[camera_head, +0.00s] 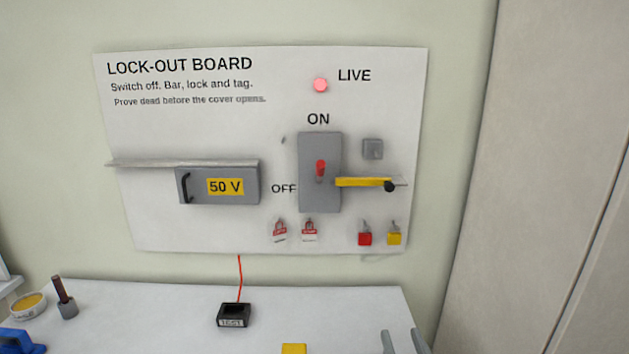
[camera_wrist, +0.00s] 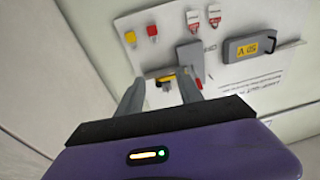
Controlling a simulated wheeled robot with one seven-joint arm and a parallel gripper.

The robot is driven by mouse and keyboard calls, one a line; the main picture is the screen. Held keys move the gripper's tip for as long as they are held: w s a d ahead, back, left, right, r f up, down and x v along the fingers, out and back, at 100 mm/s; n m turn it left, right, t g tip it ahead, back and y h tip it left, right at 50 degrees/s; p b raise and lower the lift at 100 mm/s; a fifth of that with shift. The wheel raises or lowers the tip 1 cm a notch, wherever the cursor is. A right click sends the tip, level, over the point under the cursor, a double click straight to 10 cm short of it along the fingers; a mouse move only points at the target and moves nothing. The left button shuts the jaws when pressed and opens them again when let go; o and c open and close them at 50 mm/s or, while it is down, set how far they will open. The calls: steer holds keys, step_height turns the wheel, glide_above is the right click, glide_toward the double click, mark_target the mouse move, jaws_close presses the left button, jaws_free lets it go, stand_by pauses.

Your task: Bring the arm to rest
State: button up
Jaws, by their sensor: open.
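My gripper (camera_head: 403,341) shows only as two grey fingertips at the bottom right edge of the head view. They stand apart with nothing between them. In the wrist view my gripper (camera_wrist: 161,80) is open and empty, and its fingers point towards the lock-out board (camera_head: 200,125). The board appears roughly upside down in the wrist view (camera_wrist: 165,40). The rest of my arm is out of the head view.
The board carries a switch box (camera_head: 310,190) with a red lever, a yellow bar (camera_head: 362,182), a 50 V cover (camera_head: 245,197), red tags and padlocks. The red lamp (camera_head: 320,84) is lit. A black tester (camera_head: 234,315) stands on the white bench (camera_head: 160,310). A tall panel (camera_head: 540,180) stands right.

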steer(key=s+d+f+g+b, duration=0.1)
steer(key=s+f, duration=0.1)
steer(key=s, duration=1.2)
steer(key=s+d+f+g+h+b, duration=0.1)
steer(key=s+f+g, duration=0.1)
steer(key=s, duration=1.2)
steer(key=s+d+f+g+b, duration=0.1)
steer(key=s+f, duration=0.2)
steer(key=s, duration=1.1)
steer(key=shift+d+g, duration=0.3)
steer(key=shift+d, duration=0.05)
steer(key=shift+s+f, duration=0.1)
